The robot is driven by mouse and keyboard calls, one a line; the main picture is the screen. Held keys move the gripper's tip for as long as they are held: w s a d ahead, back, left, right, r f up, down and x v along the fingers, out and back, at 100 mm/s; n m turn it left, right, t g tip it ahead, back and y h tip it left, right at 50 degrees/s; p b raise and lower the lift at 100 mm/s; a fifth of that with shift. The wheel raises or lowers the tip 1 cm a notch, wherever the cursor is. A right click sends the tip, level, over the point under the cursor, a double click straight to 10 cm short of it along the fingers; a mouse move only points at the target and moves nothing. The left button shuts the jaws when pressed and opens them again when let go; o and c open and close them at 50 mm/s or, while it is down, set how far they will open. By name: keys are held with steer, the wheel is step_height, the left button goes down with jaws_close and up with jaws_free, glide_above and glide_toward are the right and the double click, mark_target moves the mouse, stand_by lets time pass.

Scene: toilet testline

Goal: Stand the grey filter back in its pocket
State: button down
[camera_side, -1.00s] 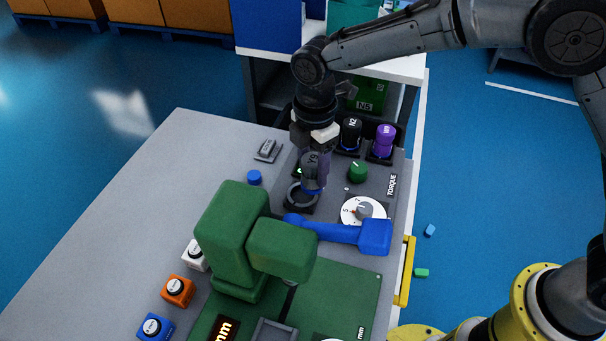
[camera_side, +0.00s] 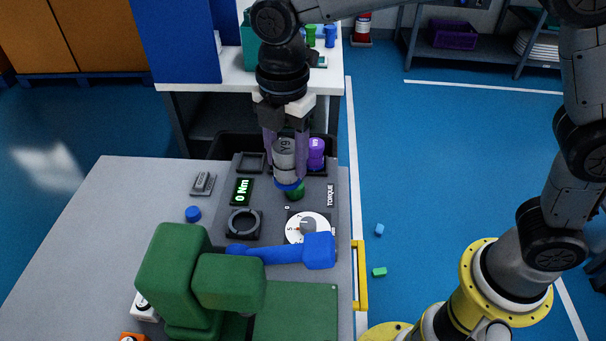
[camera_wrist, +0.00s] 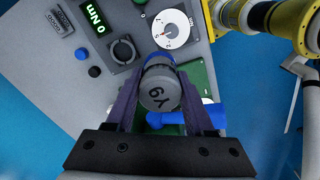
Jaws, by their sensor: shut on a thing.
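The grey filter (camera_side: 286,163), marked Y9 with a blue lower end, is upright between the fingers of my gripper (camera_side: 287,152). My gripper is shut on it and holds it above the panel, in front of the pocket row. The filter also shows from above in the wrist view (camera_wrist: 159,92), between both fingers. An empty square pocket (camera_side: 251,162) is left of the filter. The purple filter (camera_side: 316,153) stands in the pocket to the right. The place directly behind the grey filter is hidden. The round ring seat (camera_side: 243,222) is empty; it also shows in the wrist view (camera_wrist: 122,50).
A green knob (camera_side: 295,189) is just below the held filter. The display (camera_side: 242,191) reads 0 Nm. A white dial (camera_side: 307,228), a blue-handled lever (camera_side: 318,250) and a green block-shaped machine (camera_side: 172,270) stand nearer.

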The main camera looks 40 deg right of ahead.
steer(key=w, duration=0.8)
steer(key=m, duration=0.1)
glide_above(252, 164)
step_height(252, 164, down, 10)
steer(key=shift+w+f, duration=0.1)
steer(key=shift+f, duration=2.95)
steer(key=shift+f, duration=0.25)
steer(key=shift+c, duration=1)
jaws_free()
step_height(252, 164, up, 14)
